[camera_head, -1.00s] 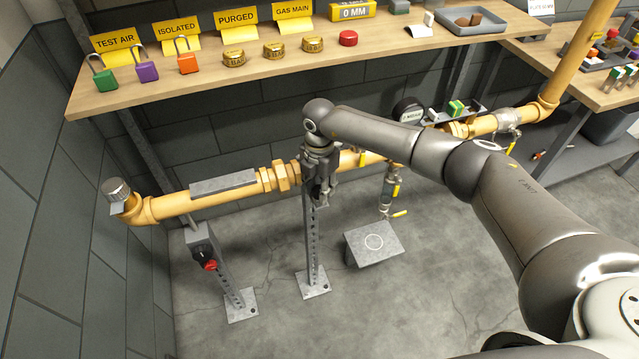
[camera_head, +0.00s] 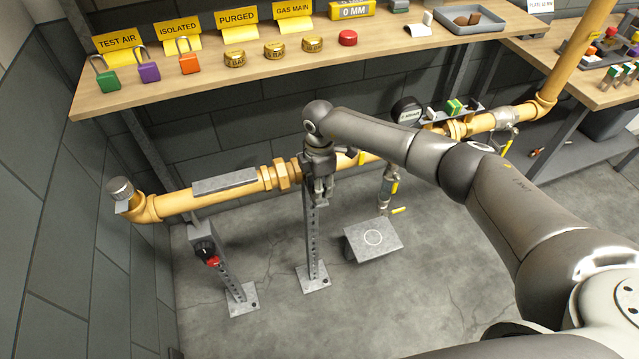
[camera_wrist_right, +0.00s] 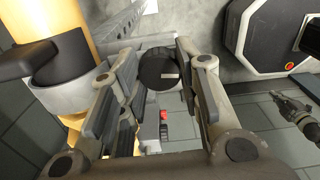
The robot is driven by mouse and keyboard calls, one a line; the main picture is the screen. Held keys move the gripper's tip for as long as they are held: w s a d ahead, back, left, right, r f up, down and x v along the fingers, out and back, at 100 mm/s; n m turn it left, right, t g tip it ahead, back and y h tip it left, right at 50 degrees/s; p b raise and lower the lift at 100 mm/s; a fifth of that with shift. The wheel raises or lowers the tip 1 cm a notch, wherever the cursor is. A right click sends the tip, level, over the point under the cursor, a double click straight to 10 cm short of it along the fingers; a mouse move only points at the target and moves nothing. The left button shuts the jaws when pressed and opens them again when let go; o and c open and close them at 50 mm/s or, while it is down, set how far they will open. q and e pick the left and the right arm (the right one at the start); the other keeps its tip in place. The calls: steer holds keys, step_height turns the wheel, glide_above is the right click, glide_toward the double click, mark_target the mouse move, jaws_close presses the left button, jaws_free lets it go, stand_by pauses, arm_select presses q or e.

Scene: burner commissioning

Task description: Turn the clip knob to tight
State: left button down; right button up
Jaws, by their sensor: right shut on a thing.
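The clip knob (camera_wrist_right: 158,68) is a round black knob with a small white mark, seen between the fingers in the right wrist view. My right gripper (camera_wrist_right: 160,85) is shut on it, a finger pad on each side. In the head view my right gripper (camera_head: 322,196) points down beside the yellow pipe (camera_head: 185,202), at the top of the middle support post (camera_head: 312,240). There the gripper hides the knob. The knob's tight marking cannot be read. My left gripper is not in view.
A left post (camera_head: 230,275) carries a black knob (camera_head: 204,247) and a red part. A small grey stand (camera_head: 372,238) is to the right. The wooden shelf (camera_head: 200,82) above holds padlocks, tags and a red button (camera_head: 347,38). Open floor lies in front.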

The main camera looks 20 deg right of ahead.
steer(key=o, duration=1.1)
steer(key=shift+c, duration=0.2)
step_height(320, 180, up, 12)
